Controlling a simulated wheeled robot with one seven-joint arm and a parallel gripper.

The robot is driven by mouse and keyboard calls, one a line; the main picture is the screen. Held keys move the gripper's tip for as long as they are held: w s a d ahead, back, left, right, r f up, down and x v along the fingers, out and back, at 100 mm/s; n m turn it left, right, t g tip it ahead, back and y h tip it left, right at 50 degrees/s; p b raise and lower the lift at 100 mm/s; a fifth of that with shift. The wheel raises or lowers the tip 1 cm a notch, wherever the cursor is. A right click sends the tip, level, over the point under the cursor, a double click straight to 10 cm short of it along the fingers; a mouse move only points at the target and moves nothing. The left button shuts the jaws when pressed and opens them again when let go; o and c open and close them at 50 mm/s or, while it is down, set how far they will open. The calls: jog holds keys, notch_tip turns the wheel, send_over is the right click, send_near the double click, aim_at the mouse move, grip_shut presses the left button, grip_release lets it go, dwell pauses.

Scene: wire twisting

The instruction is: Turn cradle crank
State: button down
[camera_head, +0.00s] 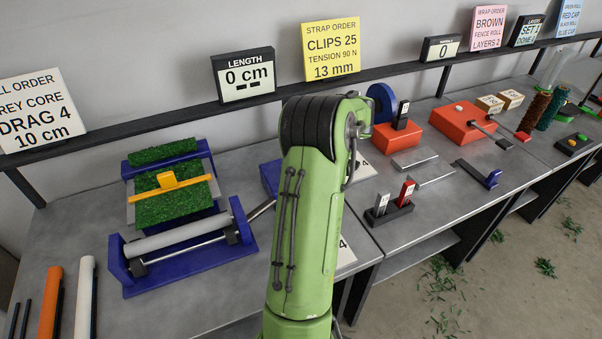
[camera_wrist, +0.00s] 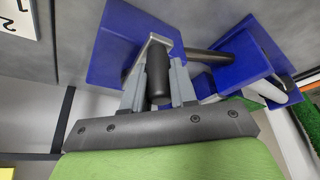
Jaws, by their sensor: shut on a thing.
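The blue cradle (camera_head: 118,262) stands on the left bench and holds a pale grey roll (camera_head: 178,238) lying across it. A dark crank shaft (camera_head: 262,209) leaves its right end and passes behind my arm. In the wrist view, my gripper (camera_wrist: 160,76) is shut on the black crank handle (camera_wrist: 158,93), with a finger on each side of it. A metal crank arm (camera_wrist: 157,42) shows at the fingertips. The cradle's blue end (camera_wrist: 246,52) is at the right there. In the head view, my arm hides the gripper and the handle.
Behind the cradle, green turf (camera_head: 160,208) lies under a yellow bar (camera_head: 168,183). A blue block (camera_wrist: 128,38) sits close beside the gripper.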

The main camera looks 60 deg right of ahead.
jog(key=shift+w+r, duration=0.25)
jog(key=c, duration=1)
grip_release()
jog(key=shift+o, duration=0.5)
jog(key=shift+f, duration=0.15)
jog(key=shift+s, duration=0.1)
jog(key=p+v, duration=0.6)
jog(key=v, duration=0.9)
jog(key=shift+r, duration=0.35)
jog(key=shift+s, duration=0.1)
